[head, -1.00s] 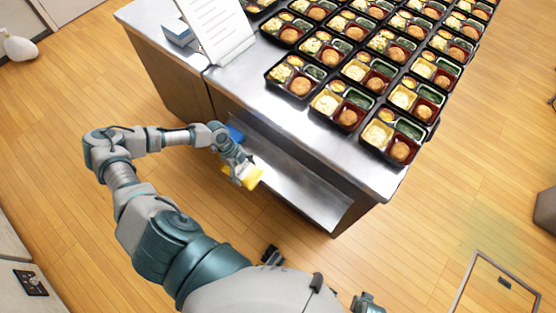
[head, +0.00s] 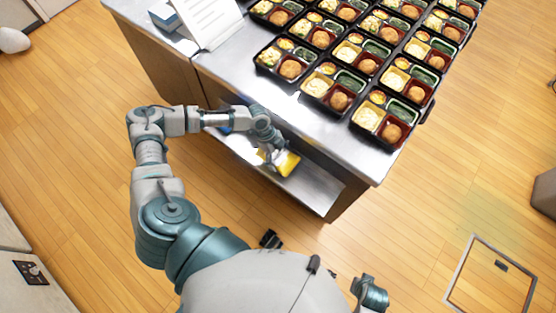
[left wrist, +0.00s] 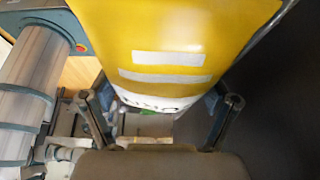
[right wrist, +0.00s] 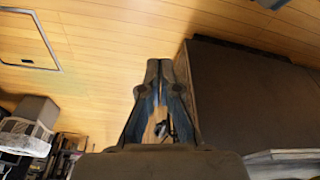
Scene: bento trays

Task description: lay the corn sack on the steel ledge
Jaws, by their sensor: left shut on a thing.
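The yellow corn sack (head: 287,163) is in my left gripper (head: 270,152), at the front opening of the counter. In the left wrist view, the sack (left wrist: 175,35) fills the top middle, its white-striped face between the two fingers of the left gripper (left wrist: 160,103). The steel ledge (head: 312,187) is the low shelf under the counter top. The sack shows over the ledge; whether it touches is not clear. My right gripper (right wrist: 159,72) has its fingers together with nothing visible between them, in the right wrist view.
The counter top (head: 285,107) overhangs the ledge and carries rows of filled bento trays (head: 330,89). A white paper sheet (head: 208,20) stands at its left end. Something blue lies on the ledge's left part, mostly behind my left arm. The ledge's right part is bare.

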